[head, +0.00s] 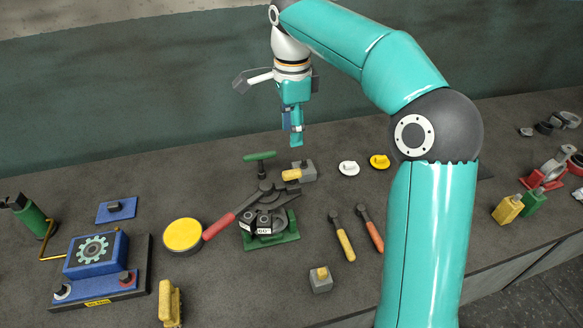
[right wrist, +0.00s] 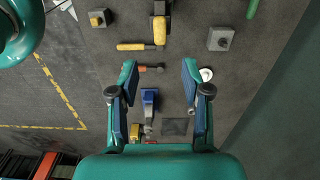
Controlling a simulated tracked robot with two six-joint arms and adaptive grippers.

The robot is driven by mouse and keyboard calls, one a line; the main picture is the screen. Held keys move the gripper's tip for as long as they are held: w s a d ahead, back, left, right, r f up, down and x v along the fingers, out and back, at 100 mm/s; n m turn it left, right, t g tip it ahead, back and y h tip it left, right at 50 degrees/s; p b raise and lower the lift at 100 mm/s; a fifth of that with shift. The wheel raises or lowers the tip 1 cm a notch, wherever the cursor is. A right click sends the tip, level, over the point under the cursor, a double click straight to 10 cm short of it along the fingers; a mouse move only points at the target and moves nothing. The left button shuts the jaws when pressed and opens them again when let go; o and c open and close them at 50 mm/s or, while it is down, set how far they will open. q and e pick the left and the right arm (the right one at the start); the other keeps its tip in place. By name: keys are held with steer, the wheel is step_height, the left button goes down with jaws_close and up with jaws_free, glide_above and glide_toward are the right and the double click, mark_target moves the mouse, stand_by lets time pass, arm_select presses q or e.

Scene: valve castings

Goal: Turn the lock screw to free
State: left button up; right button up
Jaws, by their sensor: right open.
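A green T-handle (head: 260,156) on a dark upright post, which looks like the lock screw, stands behind the castings fixture. The fixture has a green base (head: 285,233) with dark castings on it. My right gripper (head: 295,138) points down above the back of the table, right of the T-handle and apart from it. In the right wrist view, the right gripper (right wrist: 159,68) is open with nothing between its fingers. A green bar (right wrist: 253,8) at that view's top edge may be the T-handle. My left gripper is not in view.
A grey block (head: 307,174) with a yellow handle is right of the T-handle. A red-handled lever (head: 218,226) reaches left from the fixture. White (head: 348,168) and yellow (head: 379,161) caps lie farther right. My right arm hides part of the table.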

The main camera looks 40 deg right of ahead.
mark_target(292, 171)
step_height(292, 171, down, 12)
steer(key=shift+r+p, duration=0.1)
steer(key=shift+p, duration=0.2)
steer(key=shift+c, duration=0.2)
